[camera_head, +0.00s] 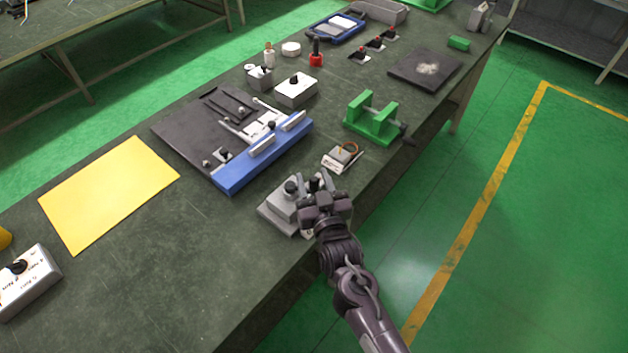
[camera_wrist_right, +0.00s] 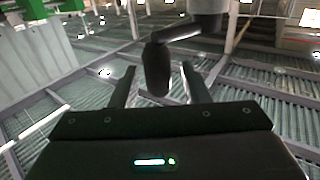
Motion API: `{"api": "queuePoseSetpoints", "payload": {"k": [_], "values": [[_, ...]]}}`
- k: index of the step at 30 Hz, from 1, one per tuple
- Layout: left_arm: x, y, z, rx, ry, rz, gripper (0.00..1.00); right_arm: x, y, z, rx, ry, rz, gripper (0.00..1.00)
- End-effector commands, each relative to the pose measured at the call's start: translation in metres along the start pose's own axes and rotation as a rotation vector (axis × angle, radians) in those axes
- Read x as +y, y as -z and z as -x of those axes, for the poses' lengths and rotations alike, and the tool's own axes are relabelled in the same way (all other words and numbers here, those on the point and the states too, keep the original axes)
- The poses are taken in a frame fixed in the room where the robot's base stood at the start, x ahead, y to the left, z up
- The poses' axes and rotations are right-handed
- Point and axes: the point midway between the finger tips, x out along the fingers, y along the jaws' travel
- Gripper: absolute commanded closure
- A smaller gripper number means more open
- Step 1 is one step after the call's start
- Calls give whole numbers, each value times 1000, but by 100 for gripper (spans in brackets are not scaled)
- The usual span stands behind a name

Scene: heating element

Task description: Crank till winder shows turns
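The winder (camera_head: 280,210) is a grey block device near the front edge of the workbench, with a dark knob on top. My right gripper (camera_head: 318,184) is at its right side and covers part of it. In the right wrist view, a dark crank handle (camera_wrist_right: 157,68) hangs from a crank arm between the two fingers of my right gripper (camera_wrist_right: 158,88). The fingers are apart, with a gap visible on each side of the handle. Any turns readout on the winder cannot be made out. My left gripper is not in view.
A small white block with a copper-coloured coil (camera_head: 342,157) sits just behind my right gripper. A green bracket (camera_head: 372,118) stands beyond it. A blue-edged fixture plate (camera_head: 262,152) lies to the left, and a yellow sheet (camera_head: 110,193) farther left.

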Motion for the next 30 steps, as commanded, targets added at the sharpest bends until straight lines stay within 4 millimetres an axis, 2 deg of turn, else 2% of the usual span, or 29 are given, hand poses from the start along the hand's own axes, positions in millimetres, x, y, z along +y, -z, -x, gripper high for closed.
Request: {"api": "queuePoseSetpoints", "payload": {"k": [8, 11, 21, 25, 30], "values": [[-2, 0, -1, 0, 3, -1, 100, 0, -1, 3, -1, 0, 1, 58], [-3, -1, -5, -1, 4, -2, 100, 0, -3, 14, -3, 0, 1, 58], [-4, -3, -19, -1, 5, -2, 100, 0, -3, 67, -3, 0, 1, 58], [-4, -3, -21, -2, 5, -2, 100, 0, -1, 76, -1, 0, 0, 58], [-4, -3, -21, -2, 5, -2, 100, 0, 0, 78, 0, 0, 0, 58]]}}
